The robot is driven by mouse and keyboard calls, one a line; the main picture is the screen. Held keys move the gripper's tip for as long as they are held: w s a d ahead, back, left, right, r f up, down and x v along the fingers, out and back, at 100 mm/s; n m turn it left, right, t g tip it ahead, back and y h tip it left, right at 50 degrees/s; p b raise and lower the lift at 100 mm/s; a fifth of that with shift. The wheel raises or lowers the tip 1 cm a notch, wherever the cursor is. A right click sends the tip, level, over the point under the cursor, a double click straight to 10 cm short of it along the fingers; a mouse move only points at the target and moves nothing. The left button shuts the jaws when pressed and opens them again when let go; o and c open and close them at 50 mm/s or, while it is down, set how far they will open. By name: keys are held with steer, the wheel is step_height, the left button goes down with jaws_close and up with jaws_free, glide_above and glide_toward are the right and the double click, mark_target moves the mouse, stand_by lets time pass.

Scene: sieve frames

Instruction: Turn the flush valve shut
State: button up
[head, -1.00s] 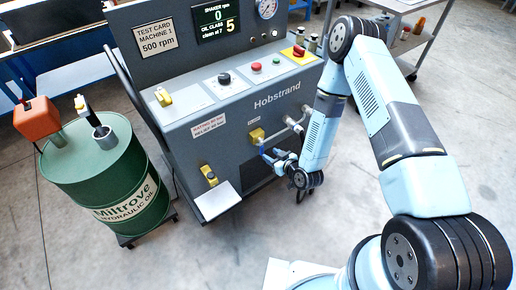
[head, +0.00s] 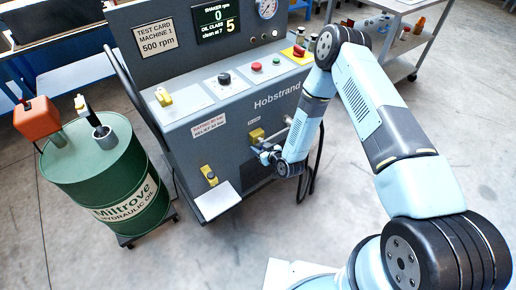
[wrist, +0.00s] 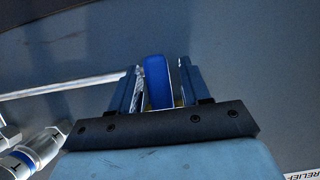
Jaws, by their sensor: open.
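A blue lever handle (wrist: 157,80) stands between the two fingers of my gripper (wrist: 158,88) in the wrist view. The fingers are open, one on each side of the handle, with a small gap visible. In the head view my gripper (head: 264,153) is at the machine's front panel, just below a yellow valve body (head: 257,135). The blue handle is mostly hidden there by my gripper and wrist. I cannot read a flush label on this valve.
A thin metal rod (wrist: 65,87) and chrome fittings (wrist: 18,160) lie left in the wrist view. A RELIEF label (wrist: 302,173) shows at lower right. The grey machine (head: 240,110) has another yellow part (head: 209,175) lower left. A green oil drum (head: 105,185) stands at left.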

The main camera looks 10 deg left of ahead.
jaws_close()
stand_by(0.3)
